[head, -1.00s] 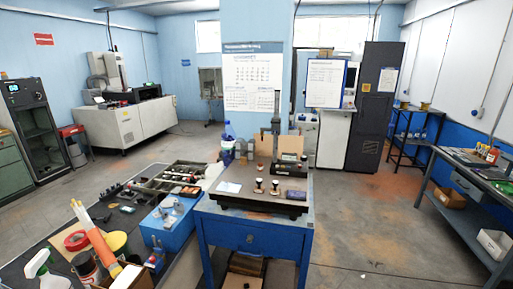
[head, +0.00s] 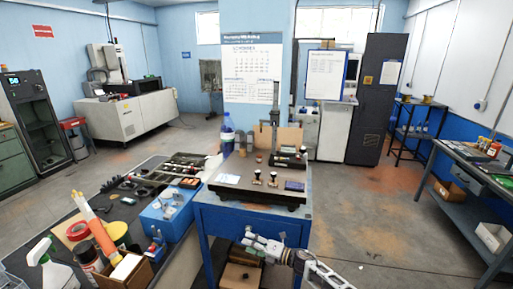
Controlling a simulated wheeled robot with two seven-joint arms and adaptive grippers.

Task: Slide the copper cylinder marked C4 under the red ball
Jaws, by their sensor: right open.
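Small upright pieces with dark and copper-toned parts stand on the dark plate (head: 231,188) on the blue bench; one is a left piece (head: 257,178) and another a right piece (head: 273,180). Any C4 mark is too small to read, so I cannot tell which is the copper cylinder. I cannot make out a red ball; a tall dark stand (head: 275,130) rises at the back of the plate. My right gripper (head: 247,238) is open and empty in front of the blue bench, below the plate's level. My left gripper is out of view.
The blue bench (head: 215,214) carries the plate, with a blue-capped bottle (head: 227,136) behind it. A dark blue block (head: 295,186) lies on the plate's right. A blue box (head: 167,214) and a crowded table stand left.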

